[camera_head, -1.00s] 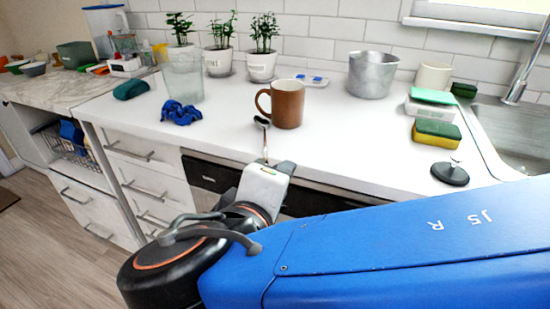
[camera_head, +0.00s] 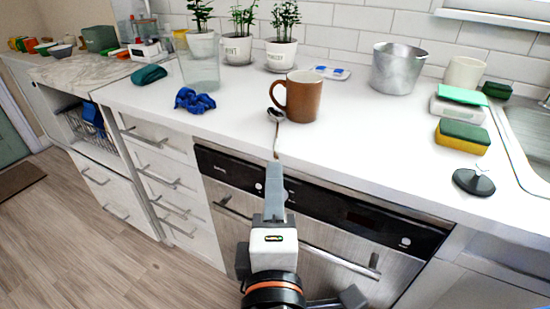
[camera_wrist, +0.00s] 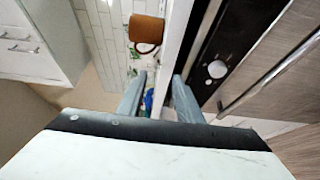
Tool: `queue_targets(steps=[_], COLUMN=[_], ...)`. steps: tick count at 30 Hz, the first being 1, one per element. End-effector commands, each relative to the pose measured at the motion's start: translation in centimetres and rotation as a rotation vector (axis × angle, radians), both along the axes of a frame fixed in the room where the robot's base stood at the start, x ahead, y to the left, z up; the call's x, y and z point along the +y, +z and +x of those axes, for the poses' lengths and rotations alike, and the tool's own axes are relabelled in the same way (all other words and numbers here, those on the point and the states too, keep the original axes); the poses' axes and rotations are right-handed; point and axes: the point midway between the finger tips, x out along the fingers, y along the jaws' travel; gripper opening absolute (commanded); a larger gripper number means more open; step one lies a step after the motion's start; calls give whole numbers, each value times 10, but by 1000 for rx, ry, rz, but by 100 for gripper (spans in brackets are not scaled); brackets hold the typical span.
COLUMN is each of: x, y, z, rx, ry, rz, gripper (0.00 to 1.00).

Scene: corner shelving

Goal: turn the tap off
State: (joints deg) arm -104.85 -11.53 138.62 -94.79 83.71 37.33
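The tap is mostly out of view. Only a small metal piece (camera_head: 545,102), perhaps its spout end, shows at the right edge of the head view, so I cannot tell whether water runs. The sink (camera_head: 525,125) is cut off there too. My gripper (camera_head: 275,168) points at the counter's front edge, below the brown mug and far left of the sink. In the wrist view my gripper (camera_wrist: 158,82) has its two grey fingers apart, with nothing clearly held between them.
A spoon (camera_head: 276,117) lies beside the brown mug (camera_head: 304,97), its handle towards my fingertips. The white counter (camera_head: 370,140) holds a metal pot (camera_head: 397,70), a sponge (camera_head: 462,137) and a black disc (camera_head: 474,181). A dishwasher (camera_head: 330,235) stands below.

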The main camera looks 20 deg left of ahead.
Motion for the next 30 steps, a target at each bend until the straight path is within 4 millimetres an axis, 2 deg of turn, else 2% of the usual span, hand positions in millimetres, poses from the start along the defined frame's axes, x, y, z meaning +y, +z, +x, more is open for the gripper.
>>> queue_targets(steps=[9, 15, 29, 30], x=[14, 21, 24, 24], y=[0, 0, 0, 0], z=[36, 51, 58, 58], rx=[1, 1, 0, 0], ry=[-4, -2, 0, 0], rz=[0, 1, 0, 0], gripper=[32, 32, 32, 30])
